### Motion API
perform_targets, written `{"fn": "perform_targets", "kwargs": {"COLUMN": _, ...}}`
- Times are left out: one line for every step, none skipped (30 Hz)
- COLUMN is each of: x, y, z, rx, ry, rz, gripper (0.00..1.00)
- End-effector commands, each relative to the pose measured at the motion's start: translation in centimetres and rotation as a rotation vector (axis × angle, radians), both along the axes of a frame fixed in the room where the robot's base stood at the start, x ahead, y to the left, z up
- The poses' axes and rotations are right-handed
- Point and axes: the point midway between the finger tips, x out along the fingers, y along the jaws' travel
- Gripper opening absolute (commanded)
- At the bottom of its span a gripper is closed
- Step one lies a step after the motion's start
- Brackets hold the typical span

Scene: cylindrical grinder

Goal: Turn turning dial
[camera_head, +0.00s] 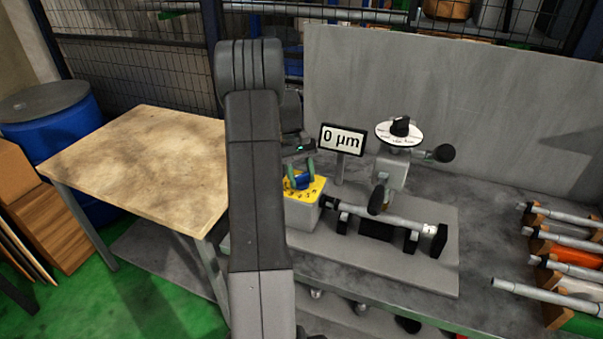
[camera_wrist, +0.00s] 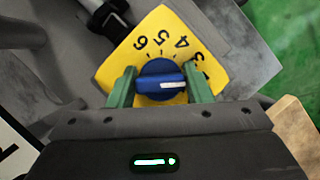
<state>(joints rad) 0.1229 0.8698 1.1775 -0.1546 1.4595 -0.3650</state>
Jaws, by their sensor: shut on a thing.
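The turning dial (camera_wrist: 160,84) is a blue round knob with a white pointer line. It sits on a yellow plate (camera_wrist: 128,60) with black numbers, and the pointer faces right, toward the 3 side in the wrist view. My gripper (camera_wrist: 160,88) has its two green fingers on either side of the knob and is shut on it. In the head view the dial (camera_head: 302,181) is on top of a grey box with a yellow top (camera_head: 315,190), with my gripper (camera_head: 301,172) over it. My arm hides part of the box's left side.
A display (camera_head: 342,139) reading 0 µm stands behind the box. A shaft (camera_head: 385,218) lies in black supports to the right, below a white round dial with a black knob (camera_head: 400,127). More shafts (camera_head: 560,238) lie in a rack at right. A wooden table (camera_head: 140,155) is at left.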

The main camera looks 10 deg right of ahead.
Motion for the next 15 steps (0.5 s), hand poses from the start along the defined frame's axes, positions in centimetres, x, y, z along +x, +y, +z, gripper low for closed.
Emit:
{"fn": "perform_targets", "kwargs": {"x": 0.06, "y": -0.07, "z": 0.18, "rx": 0.000, "ry": -0.002, "rz": -0.020, "gripper": 0.23}}
{"fn": "perform_targets", "kwargs": {"x": 0.07, "y": -0.06, "z": 0.16, "rx": 0.000, "ry": -0.002, "rz": -0.033, "gripper": 0.23}}
{"fn": "perform_targets", "kwargs": {"x": 0.08, "y": -0.05, "z": 0.14, "rx": 0.000, "ry": -0.002, "rz": -0.046, "gripper": 0.23}}
{"fn": "perform_targets", "kwargs": {"x": 0.07, "y": -0.05, "z": 0.13, "rx": 0.000, "ry": -0.003, "rz": -0.055, "gripper": 0.23}}
{"fn": "perform_targets", "kwargs": {"x": 0.08, "y": -0.05, "z": 0.12, "rx": 0.000, "ry": -0.003, "rz": -0.062, "gripper": 0.23}}
{"fn": "perform_targets", "kwargs": {"x": 0.08, "y": -0.06, "z": 0.12, "rx": -0.001, "ry": -0.003, "rz": -0.072, "gripper": 0.23}}
{"fn": "perform_targets", "kwargs": {"x": 0.08, "y": -0.06, "z": 0.10, "rx": -0.001, "ry": -0.003, "rz": -0.078, "gripper": 0.23}}
{"fn": "perform_targets", "kwargs": {"x": 0.08, "y": -0.05, "z": 0.10, "rx": -0.001, "ry": -0.003, "rz": -0.083, "gripper": 0.23}}
{"fn": "perform_targets", "kwargs": {"x": 0.08, "y": -0.05, "z": 0.09, "rx": -0.001, "ry": -0.003, "rz": -0.088, "gripper": 0.23}}
{"fn": "perform_targets", "kwargs": {"x": 0.09, "y": -0.05, "z": 0.09, "rx": -0.001, "ry": -0.003, "rz": -0.090, "gripper": 0.23}}
{"fn": "perform_targets", "kwargs": {"x": 0.08, "y": -0.04, "z": 0.08, "rx": -0.001, "ry": -0.003, "rz": -0.092, "gripper": 0.23}}
{"fn": "perform_targets", "kwargs": {"x": 0.08, "y": -0.04, "z": 0.08, "rx": -0.001, "ry": -0.003, "rz": -0.096, "gripper": 0.23}}
{"fn": "perform_targets", "kwargs": {"x": 0.08, "y": -0.04, "z": 0.08, "rx": -0.001, "ry": -0.003, "rz": -0.097, "gripper": 0.23}}
{"fn": "perform_targets", "kwargs": {"x": 0.08, "y": -0.03, "z": 0.07, "rx": 0.000, "ry": -0.003, "rz": -0.097, "gripper": 0.23}}
{"fn": "perform_targets", "kwargs": {"x": 0.08, "y": -0.03, "z": 0.07, "rx": -0.001, "ry": -0.003, "rz": -0.098, "gripper": 0.23}}
